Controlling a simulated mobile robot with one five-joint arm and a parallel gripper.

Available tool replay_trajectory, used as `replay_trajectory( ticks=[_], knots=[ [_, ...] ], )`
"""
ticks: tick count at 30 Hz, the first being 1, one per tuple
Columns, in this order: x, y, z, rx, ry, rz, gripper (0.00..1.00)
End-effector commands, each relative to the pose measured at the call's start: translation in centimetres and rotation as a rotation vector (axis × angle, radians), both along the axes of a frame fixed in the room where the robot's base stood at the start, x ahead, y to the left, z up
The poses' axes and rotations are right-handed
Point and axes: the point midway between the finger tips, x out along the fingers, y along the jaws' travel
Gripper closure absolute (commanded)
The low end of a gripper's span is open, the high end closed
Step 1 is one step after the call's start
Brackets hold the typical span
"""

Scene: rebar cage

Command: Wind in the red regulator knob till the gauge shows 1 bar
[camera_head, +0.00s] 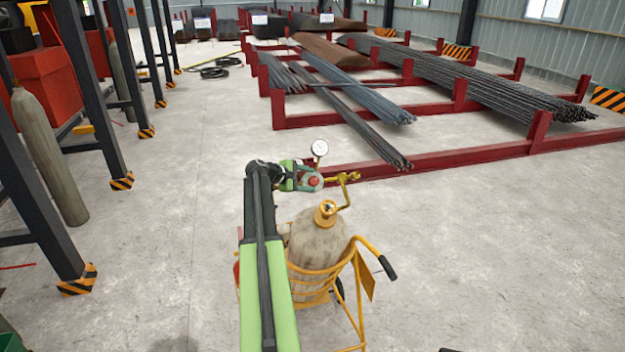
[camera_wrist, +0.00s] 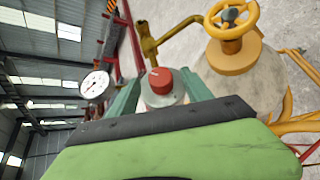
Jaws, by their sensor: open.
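The red regulator knob (camera_wrist: 161,80) has a pale mark on its face and sits on a grey regulator body. It also shows in the head view (camera_head: 314,182). My gripper (camera_wrist: 160,92) is open, with its green fingers on either side of the knob; I cannot tell whether either touches it. In the head view my gripper (camera_head: 302,178) is at the regulator. The gauge (camera_wrist: 94,86) is a round white dial left of the knob in the wrist view. It stands above the knob in the head view (camera_head: 320,148). Its needle is too small to read surely.
The regulator's brass pipe (camera_head: 347,180) leads to a gas cylinder (camera_head: 318,240) with a yellow valve wheel (camera_wrist: 232,17). The cylinder stands in a yellow trolley (camera_head: 352,278). Red racks (camera_head: 440,167) with rebar bundles stand beyond.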

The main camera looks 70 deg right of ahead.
Motion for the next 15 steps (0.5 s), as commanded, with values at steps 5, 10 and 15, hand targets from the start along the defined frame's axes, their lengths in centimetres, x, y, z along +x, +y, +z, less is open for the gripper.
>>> replay_trajectory(
  ticks=[5,10,15],
  knots=[
    [2.2,3.6,3.0,0.000,0.001,0.002,0.42],
    [3.8,6.0,4.4,0.001,0.002,0.000,0.42],
    [4.6,7.1,4.8,0.001,0.000,-0.001,0.42]
  ],
)
